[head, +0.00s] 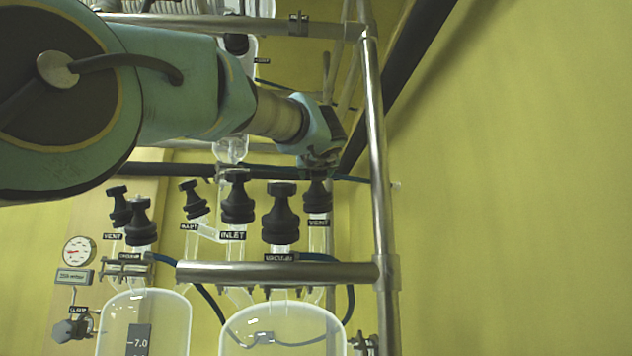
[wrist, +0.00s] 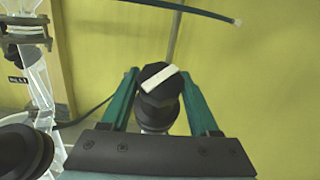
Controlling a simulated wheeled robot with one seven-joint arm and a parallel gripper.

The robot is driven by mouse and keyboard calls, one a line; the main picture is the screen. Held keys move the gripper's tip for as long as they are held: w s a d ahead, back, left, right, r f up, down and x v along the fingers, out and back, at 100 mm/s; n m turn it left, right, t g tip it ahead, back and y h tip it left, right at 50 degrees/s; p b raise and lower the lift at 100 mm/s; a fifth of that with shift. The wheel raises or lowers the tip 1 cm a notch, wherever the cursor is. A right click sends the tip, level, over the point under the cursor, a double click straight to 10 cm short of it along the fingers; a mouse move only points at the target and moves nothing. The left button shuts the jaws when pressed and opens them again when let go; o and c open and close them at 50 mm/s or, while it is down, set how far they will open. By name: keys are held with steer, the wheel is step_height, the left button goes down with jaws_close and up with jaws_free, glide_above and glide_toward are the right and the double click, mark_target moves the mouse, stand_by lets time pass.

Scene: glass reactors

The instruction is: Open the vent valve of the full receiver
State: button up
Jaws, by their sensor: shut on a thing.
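My gripper (head: 322,160) reaches down from above onto the black knob of the right-hand vent valve (head: 318,198), whose label reads "VENT". In the wrist view this knob (wrist: 160,92) sits between the two teal fingers of my gripper (wrist: 160,74), which is shut on it. A white pointer bar on the knob's top lies slanted, its right end higher. Two glass receivers stand below, a left one (head: 165,325) with a "-7.0" mark and a right one (head: 240,345). Their lower parts are cut off, so I cannot tell their fill. Another vent valve (head: 119,208) stands at the left.
The black inlet valve (head: 238,200) and vacuum valve (head: 281,215) stand close to the left of the held knob. A metal crossbar (head: 270,272) and upright post (head: 377,180) frame the glassware. A pressure gauge (head: 78,251) is at far left. Right of the post is clear.

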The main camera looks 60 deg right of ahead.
steer(key=shift+n+t+y+p, duration=0.5)
steer(key=shift+n+t+y, duration=0.45)
steer(key=shift+n, duration=0.25)
steer(key=shift+n+t+y, duration=0.25)
steer(key=shift+n, duration=0.15)
steer(key=shift+t, duration=0.3)
steer(key=o, duration=1.4)
steer(key=b+v, duration=0.3)
steer(key=v, duration=0.7)
steer(key=shift+s+a, duration=0.25)
steer(key=shift+s, duration=0.05)
steer(key=shift+r, duration=0.1)
